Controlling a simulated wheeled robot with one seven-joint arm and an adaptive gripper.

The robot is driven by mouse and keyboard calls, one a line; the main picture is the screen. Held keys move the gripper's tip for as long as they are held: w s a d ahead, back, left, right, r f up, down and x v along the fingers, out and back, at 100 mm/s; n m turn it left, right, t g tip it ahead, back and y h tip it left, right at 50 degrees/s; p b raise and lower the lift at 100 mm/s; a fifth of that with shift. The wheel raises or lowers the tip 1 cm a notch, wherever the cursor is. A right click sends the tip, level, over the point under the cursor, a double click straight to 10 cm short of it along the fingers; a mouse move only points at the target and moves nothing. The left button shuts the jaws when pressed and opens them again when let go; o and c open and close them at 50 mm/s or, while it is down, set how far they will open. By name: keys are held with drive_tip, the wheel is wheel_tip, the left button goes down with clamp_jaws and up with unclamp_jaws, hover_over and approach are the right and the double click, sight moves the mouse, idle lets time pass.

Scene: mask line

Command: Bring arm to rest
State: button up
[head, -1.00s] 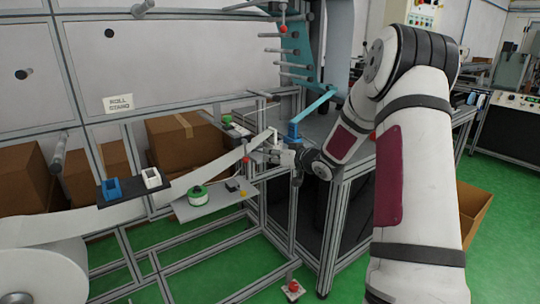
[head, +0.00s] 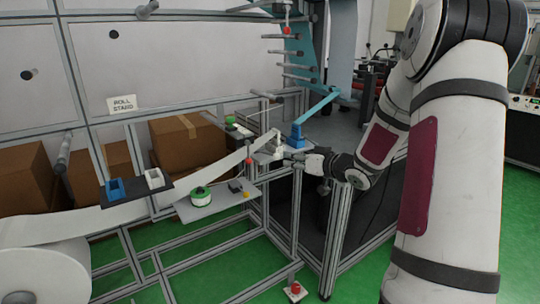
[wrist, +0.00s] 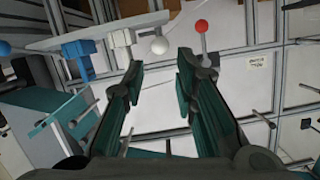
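My gripper (wrist: 157,82) is open in the wrist view, its two fingers spread with nothing between them. In the head view my arm reaches down from the right, and my gripper (head: 296,158) is small beside the machine frame, near a white block and a blue part. In the wrist view a white ball knob (wrist: 159,45) shows beyond the fingertips, with a red ball knob (wrist: 201,26) to its right. No contact with any of these can be made out.
A metal frame (head: 335,235) stands below my forearm. A blue lever (head: 322,103) rises near my gripper. Cardboard boxes (head: 187,142) stand behind the frame. Green floor (head: 365,275) is clear at the lower right.

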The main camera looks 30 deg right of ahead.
drive_tip(key=s+a+r+g+h+p, duration=0.3)
drive_tip(key=s+a+r, duration=0.2)
drive_tip(key=r, duration=0.2)
drive_tip(key=s+a+r+g+h+p, duration=0.2)
drive_tip(key=s+a+r+p, duration=0.1)
drive_tip(key=s+a+r, duration=0.3)
drive_tip(key=s+a+r+g+y+p, duration=0.1)
drive_tip(key=s+a+g+p, duration=0.1)
drive_tip(key=s+a, duration=0.3)
drive_tip(key=s+a+r+n+g+y+p, duration=0.1)
drive_tip(key=s+a, duration=0.5)
drive_tip(key=s, duration=0.7)
drive_tip(key=s+a+r+g+y+p, duration=0.2)
drive_tip(key=s+a, duration=0.4)
drive_tip(key=s, duration=0.4)
drive_tip(key=shift+r+n+g+p, duration=0.3)
drive_tip(key=shift+r+g, duration=0.1)
drive_tip(key=shift+r, duration=0.1)
